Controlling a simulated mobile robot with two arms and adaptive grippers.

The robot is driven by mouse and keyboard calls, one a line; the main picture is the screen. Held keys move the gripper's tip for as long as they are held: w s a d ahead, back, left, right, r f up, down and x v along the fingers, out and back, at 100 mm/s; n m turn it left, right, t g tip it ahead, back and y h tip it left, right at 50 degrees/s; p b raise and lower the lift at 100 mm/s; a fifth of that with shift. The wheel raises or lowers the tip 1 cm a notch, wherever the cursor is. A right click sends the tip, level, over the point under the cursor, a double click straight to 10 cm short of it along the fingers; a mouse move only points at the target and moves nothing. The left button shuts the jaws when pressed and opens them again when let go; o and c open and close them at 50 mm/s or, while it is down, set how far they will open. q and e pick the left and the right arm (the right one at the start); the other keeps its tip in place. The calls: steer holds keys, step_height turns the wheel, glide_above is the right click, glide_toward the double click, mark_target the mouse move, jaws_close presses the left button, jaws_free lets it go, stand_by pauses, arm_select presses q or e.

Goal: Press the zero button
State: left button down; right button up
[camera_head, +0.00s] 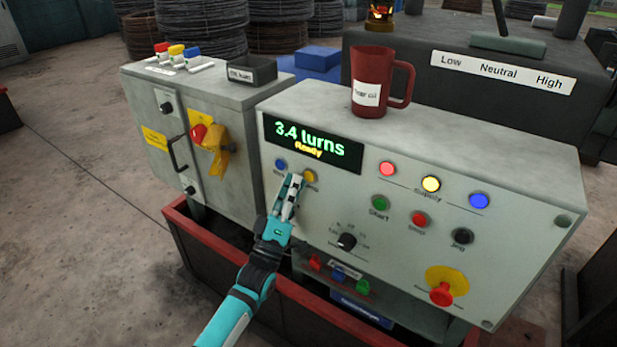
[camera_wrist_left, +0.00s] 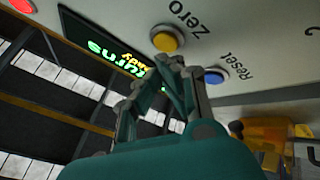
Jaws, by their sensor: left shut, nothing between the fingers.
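The zero button is a yellow button (camera_wrist_left: 166,39) with "Zero" printed beside it in the left wrist view. In the head view the yellow button (camera_head: 310,176) sits under the right part of the display (camera_head: 313,143), which reads "3.4 turns" and "Ready". The blue Reset button (camera_head: 281,163) is to its left; it also shows in the left wrist view (camera_wrist_left: 213,76). My left gripper (camera_head: 295,181) is shut and empty in front of the panel. In the left wrist view its fingertips (camera_wrist_left: 170,62) lie right beside the yellow button; I cannot tell whether they touch it. My right gripper is not in view.
The control panel (camera_head: 520,233) also carries lamps, Start (camera_head: 380,203) and Stop (camera_head: 419,219) buttons, a rotary knob (camera_head: 347,241) and a red emergency button (camera_head: 441,293). A red mug (camera_head: 370,85) stands on top.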

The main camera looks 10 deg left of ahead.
arm_select(q)
steer(key=shift+w, duration=0.1)
steer(key=shift+w+d, duration=0.15)
steer(key=shift+w, duration=0.15)
steer(key=shift+w+d+b, duration=0.1)
steer(key=shift+w+b, duration=0.3)
steer(key=shift+b, duration=0.15)
stand_by(0.5)
steer(key=shift+s, duration=0.1)
steer(key=shift+s+a+p, duration=0.25)
steer(key=shift+s+p, duration=0.25)
steer(key=shift+s, duration=0.25)
steer(key=s, duration=0.1)
steer(key=s+a+p, duration=0.1)
steer(key=s, duration=0.1)
steer(key=s+p, duration=0.1)
steer(key=shift+s+a, duration=0.35)
